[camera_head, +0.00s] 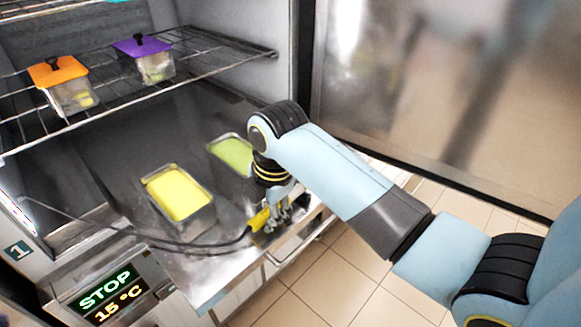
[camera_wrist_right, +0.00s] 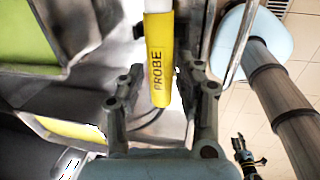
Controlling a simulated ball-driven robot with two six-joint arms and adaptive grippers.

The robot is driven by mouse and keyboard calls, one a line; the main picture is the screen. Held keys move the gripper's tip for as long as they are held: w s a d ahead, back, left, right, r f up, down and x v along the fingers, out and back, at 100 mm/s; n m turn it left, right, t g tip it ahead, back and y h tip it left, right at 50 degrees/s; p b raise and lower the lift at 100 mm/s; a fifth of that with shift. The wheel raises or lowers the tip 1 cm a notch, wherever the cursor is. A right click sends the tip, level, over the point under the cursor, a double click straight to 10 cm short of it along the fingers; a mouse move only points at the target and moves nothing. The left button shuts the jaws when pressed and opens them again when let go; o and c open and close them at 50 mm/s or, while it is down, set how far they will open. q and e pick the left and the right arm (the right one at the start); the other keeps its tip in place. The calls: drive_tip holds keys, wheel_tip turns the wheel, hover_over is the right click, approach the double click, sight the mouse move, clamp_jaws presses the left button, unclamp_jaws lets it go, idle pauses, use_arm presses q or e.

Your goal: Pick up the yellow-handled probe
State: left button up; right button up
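The yellow-handled probe (camera_head: 259,220) lies near the front edge of the freezer's metal floor, with a dark cable running off to the left. In the right wrist view its yellow handle (camera_wrist_right: 160,62), marked PROBE, shows between the fingers. My right gripper (camera_head: 272,218) is at the handle, reaching down from above. In the wrist view the right gripper (camera_wrist_right: 163,90) is open, with a gap on each side of the handle. I cannot tell how far the fingertips are from the metal floor.
A pan of yellow mix (camera_head: 179,194) stands left of the gripper, and a pan of green mix (camera_head: 232,154) stands behind it. Orange-lidded (camera_head: 57,71) and purple-lidded (camera_head: 141,46) containers sit on the wire shelf above. A display (camera_head: 108,294) reads STOP, 15 °C.

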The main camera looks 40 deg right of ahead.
clamp_jaws()
